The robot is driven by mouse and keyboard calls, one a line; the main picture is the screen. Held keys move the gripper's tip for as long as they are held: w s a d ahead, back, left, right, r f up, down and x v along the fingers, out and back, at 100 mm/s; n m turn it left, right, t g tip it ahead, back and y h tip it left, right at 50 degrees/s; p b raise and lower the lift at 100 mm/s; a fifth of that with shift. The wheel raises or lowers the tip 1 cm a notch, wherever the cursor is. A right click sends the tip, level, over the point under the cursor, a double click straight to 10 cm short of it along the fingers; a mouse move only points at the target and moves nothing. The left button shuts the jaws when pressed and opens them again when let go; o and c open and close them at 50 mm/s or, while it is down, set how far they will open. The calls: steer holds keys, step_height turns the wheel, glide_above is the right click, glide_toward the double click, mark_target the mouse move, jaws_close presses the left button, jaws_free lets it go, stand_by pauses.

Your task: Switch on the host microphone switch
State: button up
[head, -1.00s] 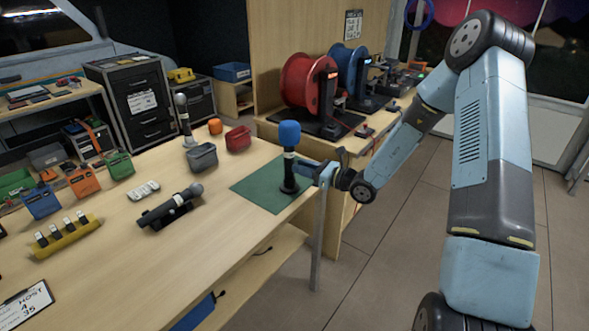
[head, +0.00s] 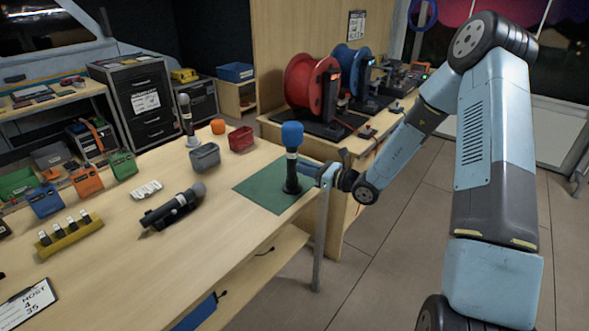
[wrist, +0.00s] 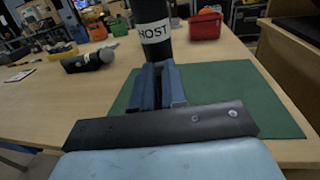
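The host microphone (head: 291,171) stands upright on a green mat (head: 262,190) near the table's right edge. It has a blue foam top and a dark body. In the wrist view its dark body (wrist: 152,14) carries a white HOST label and rises just past my fingertips. My gripper (head: 309,168) is at the microphone's right side, low on its body. In the wrist view my gripper (wrist: 160,75) has its blue fingers close together, with no object seen between them. I cannot tell whether the tips touch the microphone. The switch is not distinguishable.
Another microphone (head: 172,209) lies in a cradle on the table (head: 215,245). A microphone on a stand (head: 187,116) is farther back. Cable reels (head: 305,85) occupy the bench behind.

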jaws_close()
steer(key=shift+r, duration=0.45)
stand_by(0.3)
steer(key=shift+o, duration=1.9)
jaws_free()
steer(key=shift+d, duration=0.1)
